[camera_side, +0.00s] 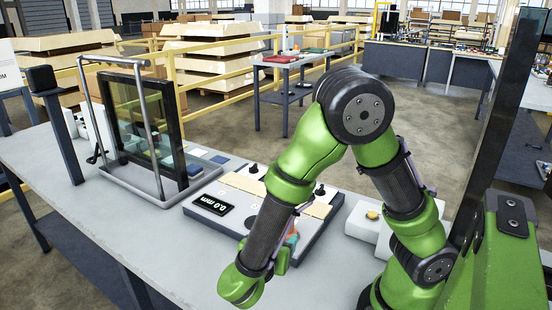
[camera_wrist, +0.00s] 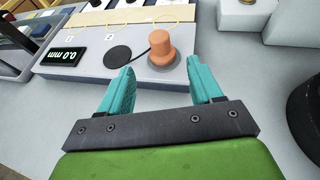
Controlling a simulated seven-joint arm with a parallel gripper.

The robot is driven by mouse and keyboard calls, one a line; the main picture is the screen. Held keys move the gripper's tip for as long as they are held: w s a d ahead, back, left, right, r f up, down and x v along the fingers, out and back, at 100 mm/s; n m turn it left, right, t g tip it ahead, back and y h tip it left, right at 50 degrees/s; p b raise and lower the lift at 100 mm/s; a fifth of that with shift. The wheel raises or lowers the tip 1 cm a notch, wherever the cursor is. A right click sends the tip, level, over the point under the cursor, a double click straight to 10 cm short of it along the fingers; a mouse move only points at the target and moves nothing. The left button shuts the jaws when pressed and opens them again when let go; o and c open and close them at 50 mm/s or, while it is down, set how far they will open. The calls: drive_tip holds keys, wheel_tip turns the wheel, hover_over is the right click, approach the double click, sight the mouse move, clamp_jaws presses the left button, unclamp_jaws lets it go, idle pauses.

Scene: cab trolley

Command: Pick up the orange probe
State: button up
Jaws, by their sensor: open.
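The orange probe (camera_wrist: 161,50) stands upright on the grey gauge unit (camera_wrist: 85,65), in a round pale seat near its front edge. In the side view only a small bit of orange (camera_side: 292,238) shows behind my arm. My gripper (camera_wrist: 160,78) is open, its two teal fingers apart and empty. In the wrist view the probe shows beyond the fingertips, between them and nearer the right finger. In the side view the gripper is mostly hidden behind the green arm link.
A black disc (camera_wrist: 117,57) lies left of the probe. Pale plates (camera_wrist: 120,17) lie behind it. A white block with a yellow button (camera_side: 372,214) stands right of the unit. A framed glass panel (camera_side: 150,120) stands at left. The front tabletop (camera_side: 110,205) is clear.

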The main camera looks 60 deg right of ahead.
drive_tip(key=x, duration=1.3)
